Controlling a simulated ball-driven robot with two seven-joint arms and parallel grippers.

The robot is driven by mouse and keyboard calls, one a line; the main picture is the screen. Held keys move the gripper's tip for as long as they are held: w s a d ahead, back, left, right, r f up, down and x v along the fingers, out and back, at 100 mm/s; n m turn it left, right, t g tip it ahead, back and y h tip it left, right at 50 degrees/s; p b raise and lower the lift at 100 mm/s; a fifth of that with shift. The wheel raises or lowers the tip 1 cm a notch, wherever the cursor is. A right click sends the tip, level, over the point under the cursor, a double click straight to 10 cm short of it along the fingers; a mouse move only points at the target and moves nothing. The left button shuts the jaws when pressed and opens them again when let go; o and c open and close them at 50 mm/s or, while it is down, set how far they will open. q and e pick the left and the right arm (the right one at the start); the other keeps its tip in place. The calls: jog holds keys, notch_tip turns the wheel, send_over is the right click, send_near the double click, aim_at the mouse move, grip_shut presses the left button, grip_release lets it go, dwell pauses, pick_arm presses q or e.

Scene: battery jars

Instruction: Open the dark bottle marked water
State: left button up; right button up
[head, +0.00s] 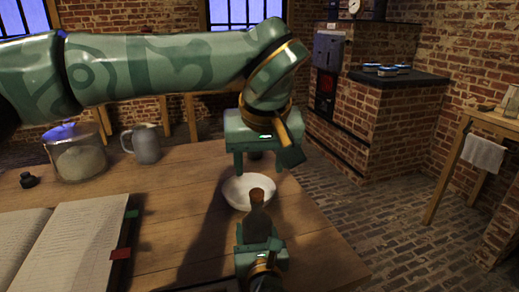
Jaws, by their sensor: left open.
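A dark bottle (258,224) with a brown cork (257,196) in its neck stands upright near the table's right side. No water marking can be read on it from here. My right gripper (259,240) comes from the bottom of the head view, with its fingers on both sides of the bottle's body, and looks shut on it. The bottle's lower part is hidden by this gripper. My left gripper (257,168) points down, open and empty, above the cork in the picture and apart from it.
A white bowl (236,191) stands just behind the bottle. An open book (75,250), a lidded glass jar (78,155), a grey mug (146,145) and a small dark object (29,181) are on the wooden table (170,210). The table's right edge is close to the bottle.

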aim_at(257, 191)
pick_arm(q)
jog(key=x, duration=0.8)
jog(key=shift+w+f, duration=0.15)
jog(key=shift+f, duration=0.2)
jog(key=shift+c, duration=0.3)
grip_shut()
jog(key=shift+r, duration=0.35)
jog(key=shift+r, duration=0.8)
